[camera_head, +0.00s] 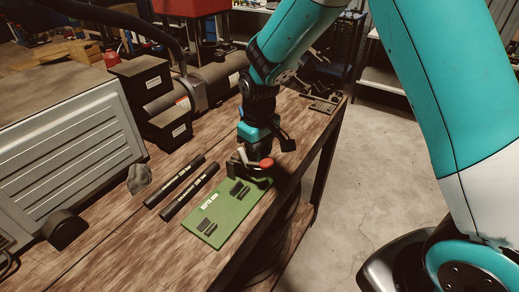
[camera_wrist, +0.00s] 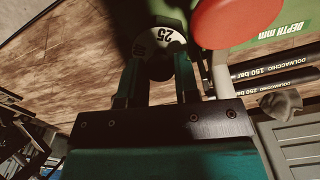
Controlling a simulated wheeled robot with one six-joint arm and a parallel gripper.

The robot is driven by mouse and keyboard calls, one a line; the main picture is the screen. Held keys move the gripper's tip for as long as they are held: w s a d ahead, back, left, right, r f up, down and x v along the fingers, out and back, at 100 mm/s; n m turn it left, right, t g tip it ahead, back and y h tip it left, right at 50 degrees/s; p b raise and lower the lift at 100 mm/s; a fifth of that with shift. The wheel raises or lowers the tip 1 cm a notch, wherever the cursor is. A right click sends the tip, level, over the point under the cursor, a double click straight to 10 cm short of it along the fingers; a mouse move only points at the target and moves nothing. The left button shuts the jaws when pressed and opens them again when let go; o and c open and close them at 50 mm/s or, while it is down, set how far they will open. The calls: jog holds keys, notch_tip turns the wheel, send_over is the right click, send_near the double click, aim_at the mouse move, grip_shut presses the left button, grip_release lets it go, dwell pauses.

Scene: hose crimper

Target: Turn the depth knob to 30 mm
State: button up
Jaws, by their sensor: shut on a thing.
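The plate also shows in the wrist view (camera_wrist: 281,33). No pointer for the number is clear.
A red ball-ended lever (camera_head: 266,163) stands close beside my gripper; its red end is large in the wrist view (camera_wrist: 236,18). Two black rods (camera_head: 190,193) and a grey lump (camera_head: 139,178) lie on the wooden bench left of the plate. The bench edge is close on the right.

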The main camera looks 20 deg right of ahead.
jog(key=n, duration=0.6)
jog(key=shift+w+r, duration=0.1)
jog(key=shift+n, duration=0.3)
dwell(0.3)
